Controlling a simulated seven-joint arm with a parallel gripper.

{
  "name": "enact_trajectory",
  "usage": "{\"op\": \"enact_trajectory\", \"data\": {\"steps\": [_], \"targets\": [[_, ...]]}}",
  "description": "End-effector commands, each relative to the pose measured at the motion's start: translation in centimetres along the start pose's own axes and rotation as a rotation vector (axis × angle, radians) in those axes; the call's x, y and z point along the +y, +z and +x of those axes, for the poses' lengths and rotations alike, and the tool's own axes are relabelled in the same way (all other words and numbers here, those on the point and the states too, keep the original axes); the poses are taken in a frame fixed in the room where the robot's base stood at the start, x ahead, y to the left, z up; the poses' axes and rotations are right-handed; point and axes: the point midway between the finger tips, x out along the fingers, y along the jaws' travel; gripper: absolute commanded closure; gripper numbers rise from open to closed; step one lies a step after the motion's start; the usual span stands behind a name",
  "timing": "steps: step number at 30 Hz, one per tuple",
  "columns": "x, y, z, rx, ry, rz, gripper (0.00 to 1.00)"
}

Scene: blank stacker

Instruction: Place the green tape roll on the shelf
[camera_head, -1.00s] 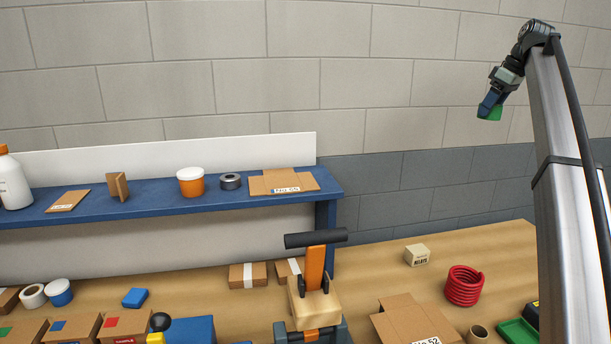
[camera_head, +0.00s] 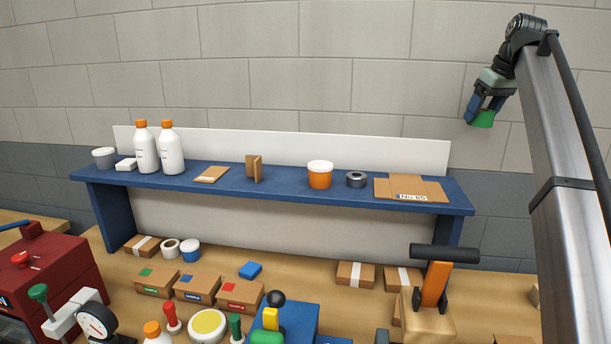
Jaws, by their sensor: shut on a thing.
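My gripper (camera_head: 481,112) is high at the upper right, above and to the right of the shelf's right end. It is shut on the green tape roll (camera_head: 483,120), which shows below the blue fingers, well clear of any surface. The blue shelf (camera_head: 285,190) stands at the back of the bench against a white back panel. The far side of the roll is hidden by the fingers.
On the shelf are white bottles (camera_head: 171,150), an orange tub (camera_head: 320,175), a grey tape roll (camera_head: 356,179) and flat cardboard (camera_head: 411,189). Bare shelf shows between the cardboard stand (camera_head: 254,169) and the tub. A black-handled tool (camera_head: 436,285) stands in front of the shelf's right end.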

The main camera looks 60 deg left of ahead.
Motion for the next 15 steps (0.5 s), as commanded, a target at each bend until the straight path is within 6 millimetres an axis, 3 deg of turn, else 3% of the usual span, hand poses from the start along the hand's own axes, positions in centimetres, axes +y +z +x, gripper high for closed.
{"op": "enact_trajectory", "data": {"steps": [1, 15], "targets": [[-2.2, -1.2, 0.5, 0.001, -0.003, -0.007, 0.68], [-19.9, -8.9, 3.6, 0.001, -0.013, -0.031, 0.68]]}}
